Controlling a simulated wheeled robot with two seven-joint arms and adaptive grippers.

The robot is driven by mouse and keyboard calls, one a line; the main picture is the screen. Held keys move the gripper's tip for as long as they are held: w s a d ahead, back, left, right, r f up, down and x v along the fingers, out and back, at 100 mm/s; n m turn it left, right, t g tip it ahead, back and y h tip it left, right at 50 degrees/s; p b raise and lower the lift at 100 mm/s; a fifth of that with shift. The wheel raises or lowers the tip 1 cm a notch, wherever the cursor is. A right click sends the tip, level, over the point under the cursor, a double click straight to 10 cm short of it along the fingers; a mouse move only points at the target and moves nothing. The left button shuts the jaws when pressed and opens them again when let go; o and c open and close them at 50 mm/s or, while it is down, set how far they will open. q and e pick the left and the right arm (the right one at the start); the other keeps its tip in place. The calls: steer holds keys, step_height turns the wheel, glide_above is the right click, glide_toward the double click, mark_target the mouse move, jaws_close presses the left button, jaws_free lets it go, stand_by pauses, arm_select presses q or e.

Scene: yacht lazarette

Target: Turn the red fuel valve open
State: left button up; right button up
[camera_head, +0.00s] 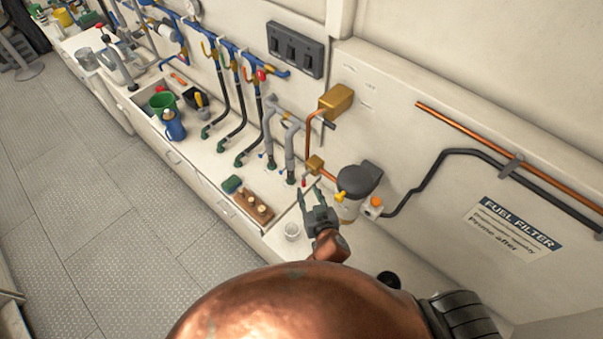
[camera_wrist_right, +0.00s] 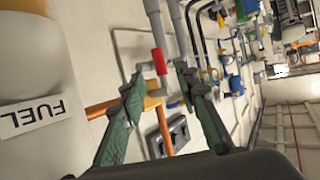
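The red fuel valve handle (camera_wrist_right: 160,62) is a short red bar beside brass fittings in the right wrist view. In the head view it is a small red spot (camera_head: 304,183) near the brass block (camera_head: 315,164) on the copper fuel line. My right gripper (camera_head: 310,196) is just in front of it, fingers open. In the right wrist view the open right gripper (camera_wrist_right: 160,76) has the red handle between and just beyond its two green fingertips. I see no clear contact. The valve body is partly hidden. My left gripper is not in view.
The fuel filter (camera_head: 348,205), with a dark top and yellow knob, stands close right of my gripper. Grey pipes (camera_head: 289,150) rise just left. The floor at left is clear.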

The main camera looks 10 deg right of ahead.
mark_target(304, 183)
steer(key=shift+w, duration=0.4)
steer(key=p+x, duration=0.1)
steer(key=x, duration=0.1)
steer(key=shift+w+f, duration=0.1)
steer(key=shift+w, duration=0.15)
steer(key=x, duration=0.2)
steer(key=shift+w+f, duration=0.15)
steer(key=shift+w, duration=0.1)
steer(key=shift+w+f+p, duration=0.15)
steer(key=shift+w+p, duration=0.2)
steer(key=shift+w+f, duration=0.1)
steer(key=shift+w, duration=0.05)
jaws_close()
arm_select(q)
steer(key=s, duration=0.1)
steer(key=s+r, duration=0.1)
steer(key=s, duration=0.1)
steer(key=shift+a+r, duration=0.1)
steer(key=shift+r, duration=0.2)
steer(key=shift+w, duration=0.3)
